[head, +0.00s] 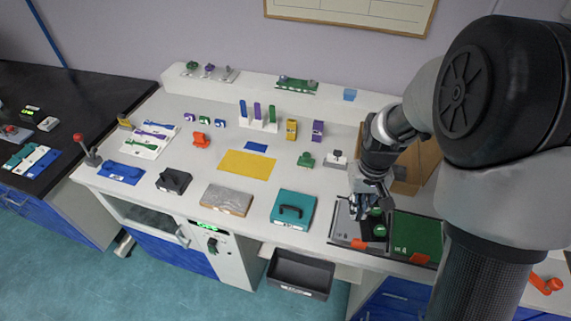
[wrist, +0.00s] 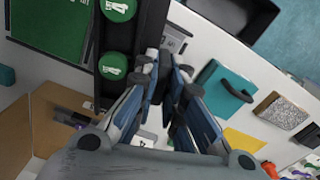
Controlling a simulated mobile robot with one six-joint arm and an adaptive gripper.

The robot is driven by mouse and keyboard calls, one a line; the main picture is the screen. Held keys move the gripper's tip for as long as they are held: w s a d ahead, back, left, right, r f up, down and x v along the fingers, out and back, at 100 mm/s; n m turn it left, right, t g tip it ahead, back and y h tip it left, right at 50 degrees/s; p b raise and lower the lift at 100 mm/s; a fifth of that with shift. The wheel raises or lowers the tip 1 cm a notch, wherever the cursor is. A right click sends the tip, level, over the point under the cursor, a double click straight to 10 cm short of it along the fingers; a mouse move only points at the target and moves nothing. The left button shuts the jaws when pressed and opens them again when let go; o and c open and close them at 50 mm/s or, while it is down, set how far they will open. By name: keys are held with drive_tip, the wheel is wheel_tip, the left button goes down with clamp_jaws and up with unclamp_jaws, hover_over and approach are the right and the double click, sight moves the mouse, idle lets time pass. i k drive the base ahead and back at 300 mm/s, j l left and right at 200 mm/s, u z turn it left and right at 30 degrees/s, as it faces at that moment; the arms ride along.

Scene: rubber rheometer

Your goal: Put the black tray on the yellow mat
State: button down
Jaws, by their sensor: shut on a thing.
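The black tray (head: 378,246) is at the right part of the bench, beside a green board. It is long and narrow and holds two green round pieces; it also shows in the wrist view (wrist: 98,45). My gripper (head: 371,208) points down at the tray and is shut on it near one long side. I cannot tell whether the tray is raised off the surface. The yellow mat (head: 247,164) lies flat and bare mid-bench, left of my gripper; part shows in the wrist view (wrist: 241,143).
A teal case (head: 292,209) and a grey slab (head: 227,199) lie between the tray and the front left. A cardboard box (head: 420,160) stands behind my arm. A black bin (head: 300,274) sits below the bench edge.

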sight(247, 163)
drive_tip(key=i+j+z, duration=0.1)
drive_tip(key=j, duration=0.5)
drive_tip(key=i+j+z, duration=0.1)
drive_tip(key=j, duration=0.45)
drive_tip(key=i+j+z, duration=0.1)
drive_tip(key=j, duration=0.5)
drive_tip(key=i+j+z, duration=0.1)
drive_tip(key=j, duration=0.5)
